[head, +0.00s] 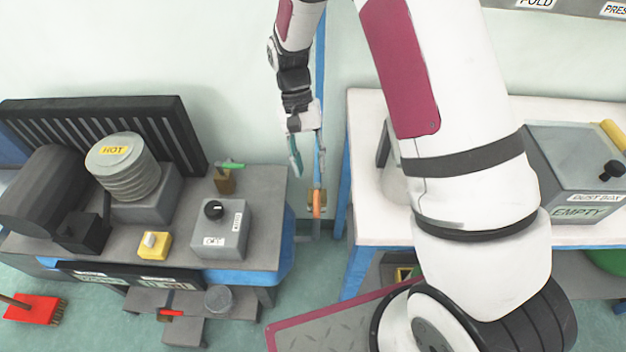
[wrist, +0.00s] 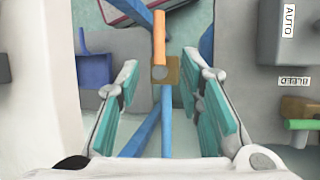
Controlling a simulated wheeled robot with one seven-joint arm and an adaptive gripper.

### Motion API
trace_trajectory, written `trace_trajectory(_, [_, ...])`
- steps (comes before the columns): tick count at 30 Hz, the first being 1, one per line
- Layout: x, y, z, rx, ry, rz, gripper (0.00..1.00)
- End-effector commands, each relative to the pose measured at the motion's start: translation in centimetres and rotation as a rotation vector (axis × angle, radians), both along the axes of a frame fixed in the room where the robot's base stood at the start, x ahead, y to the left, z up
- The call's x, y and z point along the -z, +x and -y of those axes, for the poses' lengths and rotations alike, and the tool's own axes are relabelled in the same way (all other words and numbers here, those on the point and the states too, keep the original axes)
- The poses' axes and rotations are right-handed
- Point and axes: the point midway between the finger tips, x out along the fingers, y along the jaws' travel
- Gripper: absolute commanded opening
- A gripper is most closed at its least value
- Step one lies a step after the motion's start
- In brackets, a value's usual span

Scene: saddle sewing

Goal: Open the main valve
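A valve with a brass body (head: 317,192) and an orange lever handle (head: 316,211) sits on the blue vertical pipe (head: 320,110) by the wall, between the two benches. No label naming it is readable. In the wrist view the orange handle (wrist: 159,35) points to the top of the picture from the brass body (wrist: 166,70), with the blue pipe (wrist: 148,130) running below. My gripper (head: 296,155) is above the valve and a little left of it in the head view. In the wrist view my gripper (wrist: 165,92) is open, its teal fingers apart and empty, with the valve between them in the picture, apparently beyond the tips.
A green-handled valve (head: 230,166) stands on the left bench (head: 170,225), near a grey switch box (head: 222,228) and a boiler marked HOT (head: 125,168). The right bench (head: 365,130) edge is close to the pipe. A red-handled piece (head: 170,313) is low down.

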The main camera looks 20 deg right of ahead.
Motion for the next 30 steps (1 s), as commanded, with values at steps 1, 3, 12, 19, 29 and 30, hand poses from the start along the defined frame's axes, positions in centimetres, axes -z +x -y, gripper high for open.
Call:
trace_trajectory(1, [-0.9,0.5,-0.1,0.000,0.000,0.004,0.34])
trace_trajectory(3, [-1.9,0.9,-0.1,0.000,0.000,0.003,0.34])
trace_trajectory(12, [-3.8,1.7,-0.2,0.000,0.000,0.000,0.34])
trace_trajectory(19, [-3.8,1.7,-0.2,0.000,0.000,0.000,0.34])
trace_trajectory(29, [-4.5,1.6,-0.1,-0.003,0.004,0.011,0.34])
trace_trajectory(30, [-5.2,1.5,0.0,-0.007,0.008,0.022,0.34])
